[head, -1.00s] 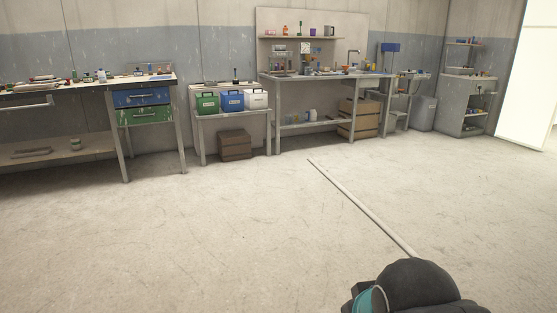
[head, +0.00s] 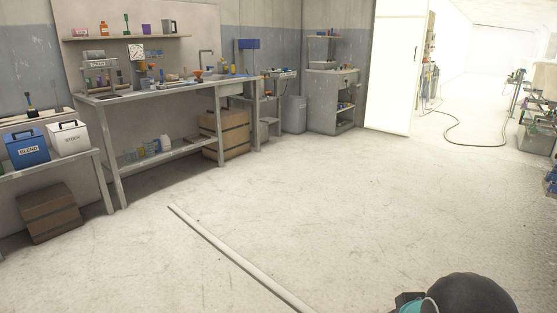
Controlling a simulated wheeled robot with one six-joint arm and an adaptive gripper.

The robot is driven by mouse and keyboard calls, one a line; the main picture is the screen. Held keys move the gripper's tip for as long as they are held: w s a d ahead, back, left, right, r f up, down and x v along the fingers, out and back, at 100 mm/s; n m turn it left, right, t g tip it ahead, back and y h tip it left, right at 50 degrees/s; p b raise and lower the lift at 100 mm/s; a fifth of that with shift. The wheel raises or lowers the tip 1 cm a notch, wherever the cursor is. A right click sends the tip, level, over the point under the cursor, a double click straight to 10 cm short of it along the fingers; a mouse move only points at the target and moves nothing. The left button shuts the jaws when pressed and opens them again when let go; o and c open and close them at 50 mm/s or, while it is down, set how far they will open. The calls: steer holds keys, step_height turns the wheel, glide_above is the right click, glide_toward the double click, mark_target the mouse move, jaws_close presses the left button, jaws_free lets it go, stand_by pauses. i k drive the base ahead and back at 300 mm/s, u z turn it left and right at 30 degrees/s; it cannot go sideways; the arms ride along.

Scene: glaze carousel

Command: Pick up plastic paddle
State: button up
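I cannot pick out the plastic paddle for certain at this distance. Small tools and containers stand on the grey workbench (head: 155,88) at the left and on the wall shelf (head: 125,38) above it. They are too small to tell apart surely. A black-handled tool (head: 30,102) stands upright at the left edge, behind a blue box (head: 27,148) labelled BLEND. A dark, rounded part of my arm shows at the lower right; my gripper itself is not in view.
A long pale strip (head: 235,255) lies on the floor ahead. A white box (head: 69,139) stands beside the blue one. Wooden crates (head: 50,212) sit low at the left. A grey cabinet (head: 333,103) stands farther back. A dark hose (head: 470,143) lies at the right.

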mark_target(181, 85)
steer(key=u, duration=0.05)
steer(key=i, duration=2.3)
steer(key=u, duration=0.7)
steer(key=i, duration=1.65)
steer(key=u, duration=0.55)
